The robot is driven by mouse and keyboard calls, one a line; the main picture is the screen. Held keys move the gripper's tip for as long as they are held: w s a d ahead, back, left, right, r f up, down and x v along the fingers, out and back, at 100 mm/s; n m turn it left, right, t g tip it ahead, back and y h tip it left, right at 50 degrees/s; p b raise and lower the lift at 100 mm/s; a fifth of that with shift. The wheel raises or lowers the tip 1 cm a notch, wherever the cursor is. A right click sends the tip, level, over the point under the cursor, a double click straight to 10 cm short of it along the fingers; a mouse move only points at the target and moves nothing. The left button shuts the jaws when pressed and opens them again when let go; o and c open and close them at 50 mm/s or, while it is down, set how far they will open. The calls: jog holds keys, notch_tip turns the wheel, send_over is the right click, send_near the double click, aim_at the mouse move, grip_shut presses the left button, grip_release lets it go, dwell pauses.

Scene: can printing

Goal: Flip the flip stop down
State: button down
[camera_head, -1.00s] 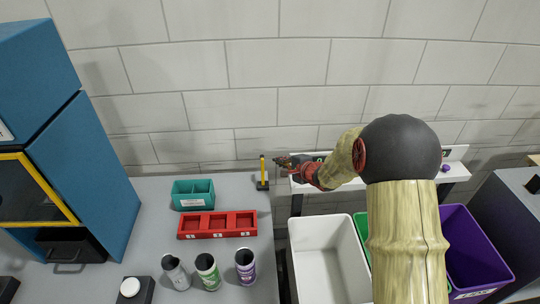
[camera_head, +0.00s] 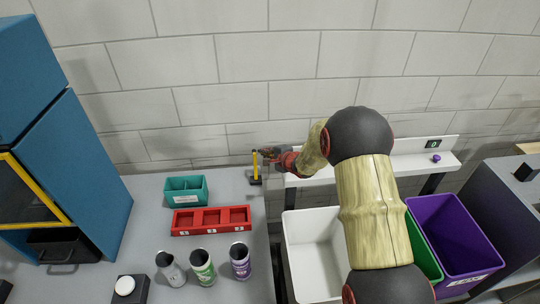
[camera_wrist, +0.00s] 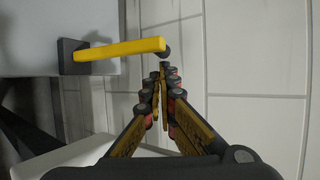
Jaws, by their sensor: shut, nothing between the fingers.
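The flip stop is a yellow bar (camera_head: 255,164) on a dark base (camera_head: 254,181), standing upright at the back right corner of the grey table. In the wrist view the yellow bar (camera_wrist: 120,49) runs across the upper left, from its dark base (camera_wrist: 73,56) to a dark round tip. My gripper (camera_head: 261,152) is right beside the top of the bar, on its right side. In the wrist view my gripper's fingertips (camera_wrist: 164,68) are together and empty, just below the dark tip. I cannot tell whether they touch it.
A teal bin (camera_head: 186,180) and a red three-slot tray (camera_head: 211,220) sit on the grey table (camera_head: 150,215). Several cans stand in front. A white shelf (camera_head: 405,158) runs along the wall, above white (camera_head: 313,240), green and purple (camera_head: 470,225) bins.

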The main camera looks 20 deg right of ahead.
jog(key=shift+x, duration=1.35)
jog(key=shift+s+d+b, duration=0.1)
jog(key=shift+b, duration=0.4)
jog(key=shift+s+b, duration=0.1)
jog(key=shift+b, duration=0.25)
